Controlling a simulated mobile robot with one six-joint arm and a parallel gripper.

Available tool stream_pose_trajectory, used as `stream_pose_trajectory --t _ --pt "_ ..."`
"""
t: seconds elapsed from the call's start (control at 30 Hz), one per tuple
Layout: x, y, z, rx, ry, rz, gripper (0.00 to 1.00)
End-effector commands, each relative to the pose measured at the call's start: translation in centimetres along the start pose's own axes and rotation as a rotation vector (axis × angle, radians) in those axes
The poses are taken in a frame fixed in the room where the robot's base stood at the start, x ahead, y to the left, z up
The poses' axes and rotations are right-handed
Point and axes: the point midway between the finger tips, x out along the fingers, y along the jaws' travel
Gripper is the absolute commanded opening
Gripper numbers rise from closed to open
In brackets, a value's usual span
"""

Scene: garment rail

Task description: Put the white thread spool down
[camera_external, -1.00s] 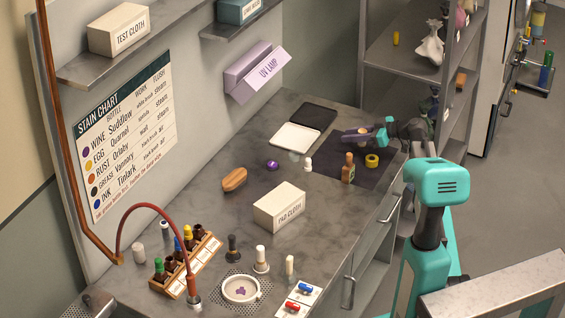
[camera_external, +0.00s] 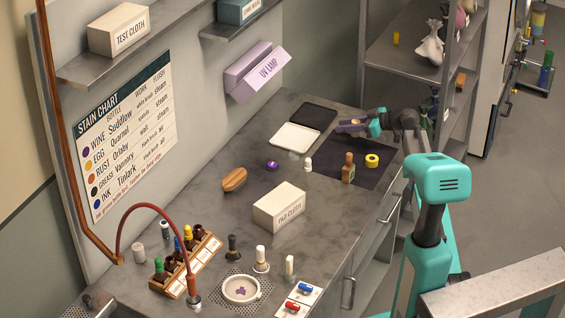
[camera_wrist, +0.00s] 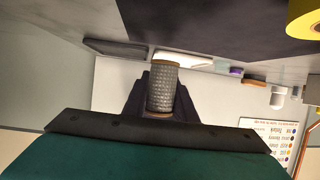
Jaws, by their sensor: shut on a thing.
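In the wrist view, a pale grey-white textured spool (camera_wrist: 162,88) with tan ends sits between the dark jaws of my gripper (camera_wrist: 160,92). I take it to be the white thread spool. My gripper is shut on it. In the external view, my gripper (camera_external: 350,125) is over the far right part of the bench, near the back edge of the dark mat (camera_external: 326,163). The spool is too small there to make out clearly, and the jaws partly hide it. It appears to be held above the surface.
A yellow roll (camera_external: 371,160), an amber bottle (camera_external: 348,170) and a small white bottle (camera_external: 308,165) stand on or beside the mat. A white tray (camera_external: 295,136) and a black tray (camera_external: 313,115) lie to the left. Bare mat shows between these things.

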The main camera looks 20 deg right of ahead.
Motion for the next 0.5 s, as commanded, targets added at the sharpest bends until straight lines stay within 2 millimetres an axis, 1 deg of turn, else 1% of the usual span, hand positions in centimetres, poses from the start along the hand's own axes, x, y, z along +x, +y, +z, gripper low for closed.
stream_pose_trajectory --t 0.03,0.5 --pt "0.4 0.7 -0.2 0.000 0.000 -0.001 0.04" --pt "3.5 4.6 -1.0 0.000 0.000 -0.001 0.04"
